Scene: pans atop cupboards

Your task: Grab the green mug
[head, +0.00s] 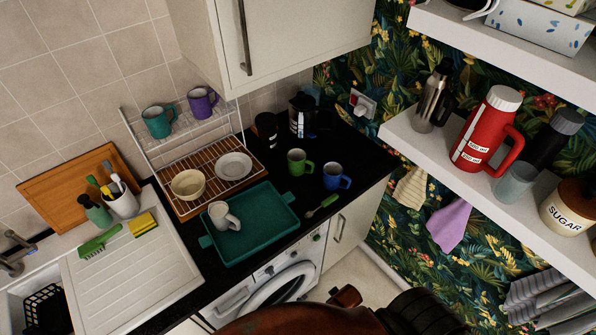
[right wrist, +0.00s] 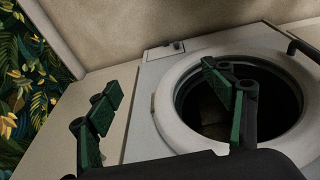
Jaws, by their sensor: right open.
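The green mug (head: 295,164) stands upright on the black counter in the head view, with its handle to the right. It is behind the green tray's right corner and left of a blue mug (head: 335,178). My right gripper (right wrist: 161,80) is open and empty in the right wrist view. It faces the front of a washing machine (right wrist: 155,112) with a round door, and no mug shows there. My left gripper is not in view.
A teal tray (head: 262,248) holds a white mug (head: 221,217). A dish rack (head: 207,187) with a bowl and plate stands behind it. A green-handled brush (head: 321,206) lies at the counter's front. An upper cupboard (head: 290,40) and a right-hand shelf (head: 430,150) flank the counter.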

